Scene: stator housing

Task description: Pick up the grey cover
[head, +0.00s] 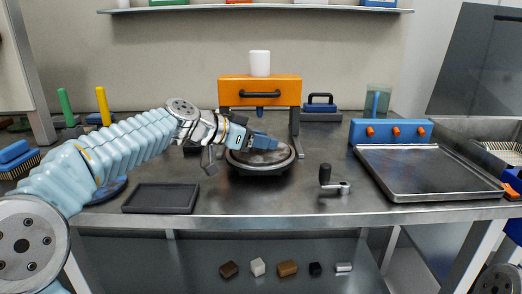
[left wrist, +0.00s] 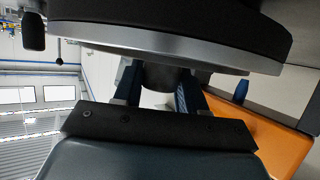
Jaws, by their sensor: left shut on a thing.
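The grey cover (head: 261,159) is a round disc with a pale rim and a dark band below, at the middle of the bench under the orange stand. My left gripper (head: 265,141) reaches over it from the left. In the left wrist view, the cover's grey rim (left wrist: 170,47) crosses the top, and the two fingers of my left gripper (left wrist: 160,85) close on both sides of its dark round knob. The head view does not clearly show whether the cover rests on something or is raised.
The orange stand (head: 260,88) with a white cup (head: 260,63) on top stands close behind. A black tray (head: 161,199) lies to the left. A hand crank (head: 333,182) and a metal tray (head: 430,175) lie to the right. Small blocks sit on the lower shelf.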

